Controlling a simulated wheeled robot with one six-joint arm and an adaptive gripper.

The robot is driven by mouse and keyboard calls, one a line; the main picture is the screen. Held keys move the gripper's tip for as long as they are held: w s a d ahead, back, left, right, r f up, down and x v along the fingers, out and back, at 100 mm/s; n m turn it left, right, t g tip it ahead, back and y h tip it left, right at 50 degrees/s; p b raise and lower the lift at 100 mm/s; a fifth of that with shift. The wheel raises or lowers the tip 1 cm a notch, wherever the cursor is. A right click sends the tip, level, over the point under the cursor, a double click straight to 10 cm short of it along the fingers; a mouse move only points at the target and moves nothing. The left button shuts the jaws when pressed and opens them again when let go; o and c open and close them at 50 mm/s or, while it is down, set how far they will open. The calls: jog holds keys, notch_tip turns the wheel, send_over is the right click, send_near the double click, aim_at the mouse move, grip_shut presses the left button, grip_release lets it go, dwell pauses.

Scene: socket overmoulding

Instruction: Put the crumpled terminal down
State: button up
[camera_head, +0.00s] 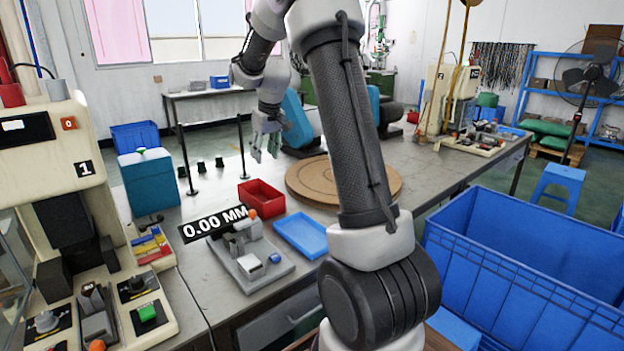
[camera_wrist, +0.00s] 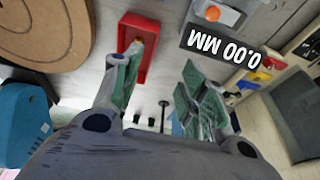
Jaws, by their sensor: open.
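My gripper (camera_head: 265,152) hangs over the table behind the red bin (camera_head: 262,198), its fingers pointing down. In the wrist view my gripper (camera_wrist: 163,62) has its two green-padded fingers spread wide, with nothing visible held between them. The red bin (camera_wrist: 148,68) lies beyond the left finger there. A small tan-orange piece (camera_wrist: 136,44) shows over the bin at that fingertip. I cannot tell whether it is the crumpled terminal, or whether it touches the finger. No terminal can be made out in the head view, where the bin looks empty.
A round wooden board (camera_head: 345,181) lies right of the bin. A blue tray (camera_head: 301,235) and a grey measuring fixture (camera_head: 248,262) with a 0.00 MM readout (camera_head: 214,222) stand in front. Two black posts (camera_head: 187,165) and several small black cups (camera_head: 203,167) stand left of my gripper.

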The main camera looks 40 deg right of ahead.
jog(key=s+a+r, duration=0.3)
jog(key=s+r, duration=0.2)
jog(key=s, duration=0.6)
jog(key=s+a+r, duration=0.3)
jog(key=s+r, duration=0.2)
jog(key=s, duration=0.5)
jog(key=s+a+f, duration=0.2)
jog(key=s+f, duration=0.1)
jog(key=s, duration=1.3)
jog(key=shift+s+a+t, duration=0.15)
jog(key=shift+s+t, duration=0.2)
jog(key=shift+t, duration=0.05)
